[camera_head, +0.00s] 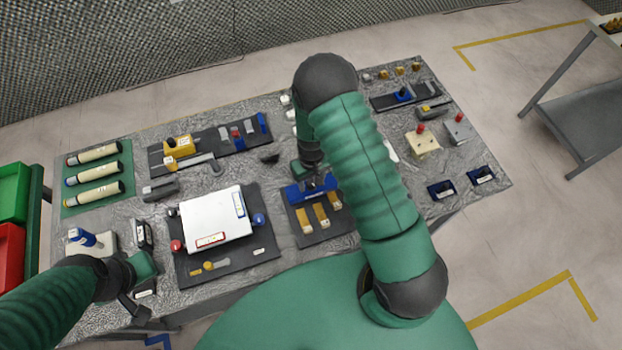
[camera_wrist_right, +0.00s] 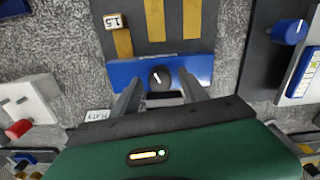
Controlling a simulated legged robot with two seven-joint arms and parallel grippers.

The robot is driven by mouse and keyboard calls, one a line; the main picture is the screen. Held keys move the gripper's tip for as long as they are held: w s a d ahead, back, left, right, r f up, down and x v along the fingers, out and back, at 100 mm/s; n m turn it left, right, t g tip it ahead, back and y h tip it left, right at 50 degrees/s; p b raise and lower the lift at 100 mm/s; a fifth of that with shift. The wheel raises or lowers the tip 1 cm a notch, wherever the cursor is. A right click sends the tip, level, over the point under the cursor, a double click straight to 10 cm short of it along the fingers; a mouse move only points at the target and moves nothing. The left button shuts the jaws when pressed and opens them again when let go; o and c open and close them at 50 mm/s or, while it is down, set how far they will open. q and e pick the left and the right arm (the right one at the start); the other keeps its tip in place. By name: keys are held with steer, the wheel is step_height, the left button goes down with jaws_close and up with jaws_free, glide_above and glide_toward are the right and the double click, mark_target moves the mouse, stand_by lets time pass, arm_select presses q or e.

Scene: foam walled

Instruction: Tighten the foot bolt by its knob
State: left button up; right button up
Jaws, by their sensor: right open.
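A black round knob (camera_wrist_right: 160,77) with a white mark stands on a blue bar (camera_wrist_right: 205,70) in the right wrist view. The blue bar also shows in the head view (camera_head: 297,195), partly hidden by my arm, on a dark plate (camera_head: 307,238) with yellow strips. My right gripper (camera_wrist_right: 160,92) is open, with one finger to each side of the knob in the picture; I cannot tell whether they touch it. In the head view my right gripper (camera_head: 318,180) is over the blue bar. My left gripper (camera_head: 135,303) is low at the table's left front, its jaws unclear.
A white box (camera_head: 213,220) with red and blue knobs stands left of the blue bar. A tan block (camera_head: 423,145) with a red knob stands to the right. Bottles lie on a green mat (camera_head: 70,205) at far left. Fixtures line the back.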

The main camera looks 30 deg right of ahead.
steer(key=shift+f, duration=0.2)
jaws_close()
steer(key=shift+m+b, duration=0.4)
steer(key=shift+m, duration=1.1)
jaws_free()
